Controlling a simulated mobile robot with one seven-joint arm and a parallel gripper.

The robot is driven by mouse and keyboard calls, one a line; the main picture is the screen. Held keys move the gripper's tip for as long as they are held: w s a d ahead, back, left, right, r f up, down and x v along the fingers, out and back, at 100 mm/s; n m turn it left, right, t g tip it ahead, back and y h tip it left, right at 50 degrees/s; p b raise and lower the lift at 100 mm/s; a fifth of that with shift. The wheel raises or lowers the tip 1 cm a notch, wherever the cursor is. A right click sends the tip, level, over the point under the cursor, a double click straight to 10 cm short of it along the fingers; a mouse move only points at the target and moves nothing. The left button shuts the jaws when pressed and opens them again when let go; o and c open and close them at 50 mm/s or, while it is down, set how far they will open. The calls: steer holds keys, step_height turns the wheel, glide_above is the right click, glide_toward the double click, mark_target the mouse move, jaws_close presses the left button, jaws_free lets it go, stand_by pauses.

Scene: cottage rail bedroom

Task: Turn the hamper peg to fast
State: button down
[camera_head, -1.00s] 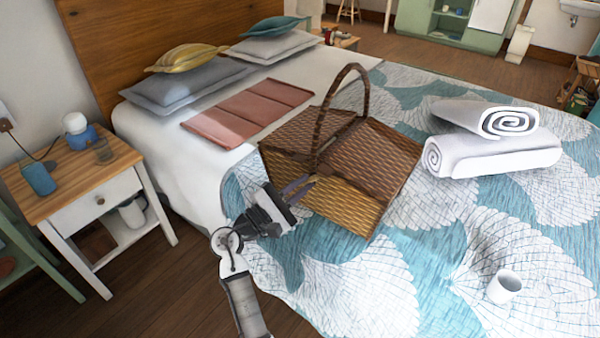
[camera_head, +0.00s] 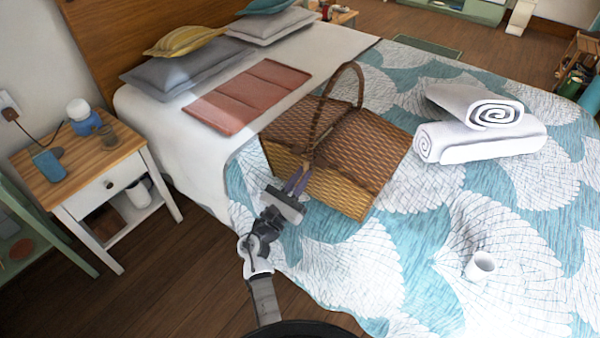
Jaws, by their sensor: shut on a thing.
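The wicker hamper (camera_head: 330,191) stands on the bed with its brown lids down and its arched handle upright. My gripper (camera_head: 299,180) is at the hamper's front face, just below the lid edge near the foot of the handle. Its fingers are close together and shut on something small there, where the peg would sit. The peg itself is hidden by the fingers or too small to make out, so its turn cannot be told.
A folded pink blanket (camera_head: 248,97) lies behind. A nightstand (camera_head: 84,175) stands at the left beside the bed.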

steer(key=shift+n, duration=0.5)
steer(key=c, duration=1.5)
jaws_free()
steer(key=b+v, duration=0.3)
steer(key=v, duration=1.1)
steer(key=shift+d+b, duration=0.15)
steer(key=shift+b, duration=0.2)
